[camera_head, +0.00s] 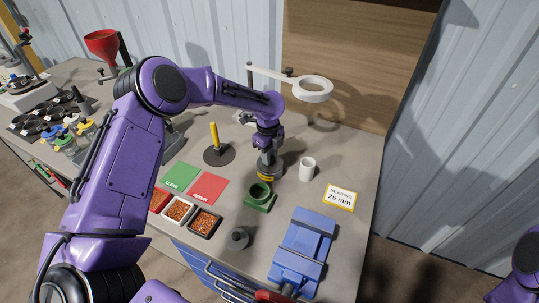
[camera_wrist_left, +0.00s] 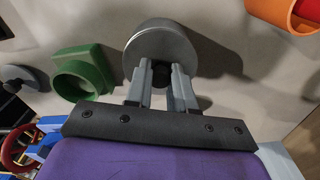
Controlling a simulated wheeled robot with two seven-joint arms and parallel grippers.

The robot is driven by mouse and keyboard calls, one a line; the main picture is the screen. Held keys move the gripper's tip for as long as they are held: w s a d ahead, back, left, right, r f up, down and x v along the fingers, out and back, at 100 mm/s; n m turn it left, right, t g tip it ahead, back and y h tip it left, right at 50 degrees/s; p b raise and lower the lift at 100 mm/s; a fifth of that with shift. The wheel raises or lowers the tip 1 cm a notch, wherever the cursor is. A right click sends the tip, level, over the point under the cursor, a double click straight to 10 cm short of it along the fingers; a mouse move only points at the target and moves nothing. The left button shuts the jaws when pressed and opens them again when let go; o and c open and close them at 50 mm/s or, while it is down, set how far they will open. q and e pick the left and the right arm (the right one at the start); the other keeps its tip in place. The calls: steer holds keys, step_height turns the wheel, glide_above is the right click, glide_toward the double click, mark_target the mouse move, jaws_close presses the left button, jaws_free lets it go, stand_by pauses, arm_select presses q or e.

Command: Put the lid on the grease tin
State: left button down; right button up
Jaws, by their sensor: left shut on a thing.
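My left gripper (camera_head: 268,172) is pointed down above the table, behind the green round holder. In the left wrist view its fingers (camera_wrist_left: 160,82) are shut on the black knob of a grey round lid (camera_wrist_left: 158,46). My right gripper is not in view.
The green holder (camera_head: 259,196) stands close in front; it also shows in the wrist view (camera_wrist_left: 84,70). A white cup (camera_head: 307,168) is to the right.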

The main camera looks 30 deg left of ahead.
arm_select(q)
steer(key=c, duration=0.9)
jaws_free()
steer(key=r+b, duration=0.2)
steer(key=r, duration=0.8)
steer(key=shift+a+r, duration=0.2)
